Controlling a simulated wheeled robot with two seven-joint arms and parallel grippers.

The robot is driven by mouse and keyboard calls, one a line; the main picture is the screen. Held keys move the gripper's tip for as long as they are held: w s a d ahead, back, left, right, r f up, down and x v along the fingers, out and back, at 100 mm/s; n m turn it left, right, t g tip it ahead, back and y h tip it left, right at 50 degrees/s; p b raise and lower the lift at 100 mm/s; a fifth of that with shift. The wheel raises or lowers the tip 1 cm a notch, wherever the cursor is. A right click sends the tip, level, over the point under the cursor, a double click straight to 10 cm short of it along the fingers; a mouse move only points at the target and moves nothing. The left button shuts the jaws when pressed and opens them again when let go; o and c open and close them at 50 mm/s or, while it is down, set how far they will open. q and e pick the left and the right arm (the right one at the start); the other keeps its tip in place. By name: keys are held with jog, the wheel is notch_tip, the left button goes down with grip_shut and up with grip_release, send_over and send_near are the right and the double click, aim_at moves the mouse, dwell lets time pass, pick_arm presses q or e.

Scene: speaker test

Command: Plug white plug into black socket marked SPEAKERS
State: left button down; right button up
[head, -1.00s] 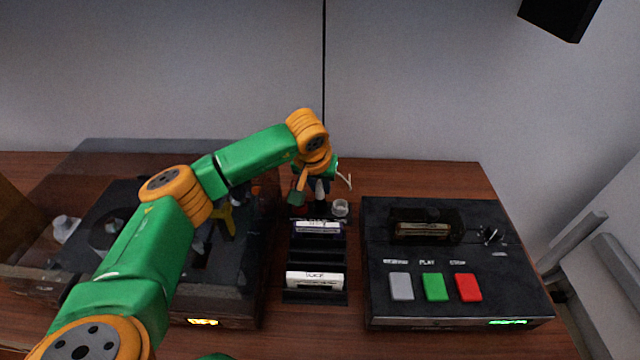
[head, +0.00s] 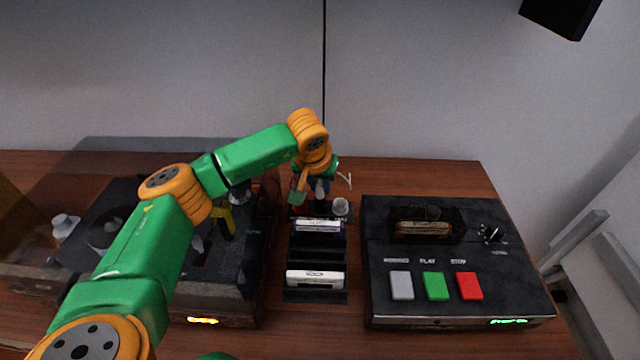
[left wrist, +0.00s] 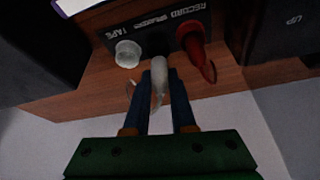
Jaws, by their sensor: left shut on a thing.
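My left gripper (head: 318,186) is shut on the white plug (head: 320,188) above the small black socket box behind the card rack. In the left wrist view the white plug (left wrist: 160,84) stands between the blue fingers of my gripper (left wrist: 163,82). Its tip is at the middle, black socket (left wrist: 155,44) under the SPEAKERS label; plug and fingers partly cover this socket. I cannot tell whether the tip is inside. A red plug (left wrist: 196,50) sits at the RECORD end, and a whitish round socket (left wrist: 128,54) at the TAPE end. My right gripper is not in view.
A black tape player (head: 450,290) with grey, green and red buttons stands right. A turntable (head: 240,290) with a clear cover stands left under my arm. A rack (head: 315,296) with cartridges lies between them. Bare wood (head: 420,178) shows behind the player.

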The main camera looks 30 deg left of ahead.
aim_at(321, 195)
pick_arm(q)
jog(key=shift+f+b, duration=0.6)
jog(key=shift+f, duration=0.2)
jog(key=shift+f+b, duration=0.3)
jog(key=shift+f, duration=0.1)
jog(key=shift+d+f, duration=0.1)
jog(key=shift+f, duration=0.15)
jog(key=shift+s+f+b, duration=0.1)
jog(key=shift+b, duration=0.2)
jog(key=shift+c, duration=1.3)
grip_release()
jog(key=shift+d, duration=0.1)
notch_tip(321, 195, up, 6)
jog(key=p, duration=0.4)
jog(key=shift+f+p, duration=0.15)
jog(key=shift+p, duration=0.2)
